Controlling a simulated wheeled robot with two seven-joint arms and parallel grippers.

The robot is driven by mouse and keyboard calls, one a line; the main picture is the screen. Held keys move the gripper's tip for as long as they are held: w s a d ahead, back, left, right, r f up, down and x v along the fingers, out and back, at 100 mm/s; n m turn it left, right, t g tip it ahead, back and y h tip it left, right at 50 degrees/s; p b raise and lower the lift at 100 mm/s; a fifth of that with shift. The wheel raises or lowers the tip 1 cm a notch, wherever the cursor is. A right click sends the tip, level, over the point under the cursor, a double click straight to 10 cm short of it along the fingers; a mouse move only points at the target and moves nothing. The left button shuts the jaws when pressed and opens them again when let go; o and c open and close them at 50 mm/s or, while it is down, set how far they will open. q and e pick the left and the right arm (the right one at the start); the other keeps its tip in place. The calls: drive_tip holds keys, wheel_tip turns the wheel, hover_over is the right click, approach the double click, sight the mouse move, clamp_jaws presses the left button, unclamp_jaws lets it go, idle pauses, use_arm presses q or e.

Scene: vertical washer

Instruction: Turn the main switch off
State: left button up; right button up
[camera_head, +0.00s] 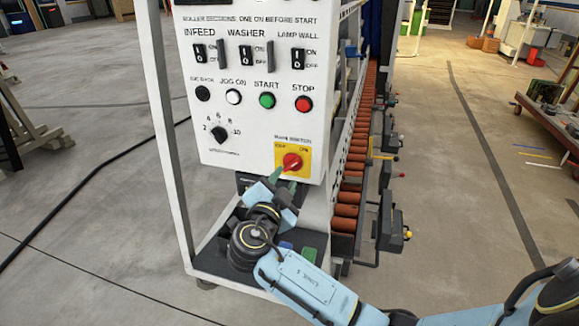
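The main switch (292,161) is a red rotary knob on a yellow plate, low on the right of the white control panel (225,140). Its handle looks tilted, and the small lettering on the plate is hard to read. My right gripper (282,175) is just below the knob, with its fingertips pointing up at it. A fingertip reaches the knob's lower left edge in the picture. I cannot tell whether the fingers touch or grip the knob. My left gripper is not in view.
Above are several switches, including a black dial (219,134), a green start button (267,101) and a red stop button (304,104). A roller conveyor (354,160) runs back on the right. A pale frame post (165,120) stands left. Open concrete floor lies on both sides.

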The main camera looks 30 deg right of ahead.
sight(292, 166)
drive_tip(key=x, duration=0.5)
drive_tip(key=shift+w+p, duration=0.1)
drive_tip(key=shift+p, duration=0.25)
drive_tip(key=shift+f, duration=0.1)
clamp_jaws()
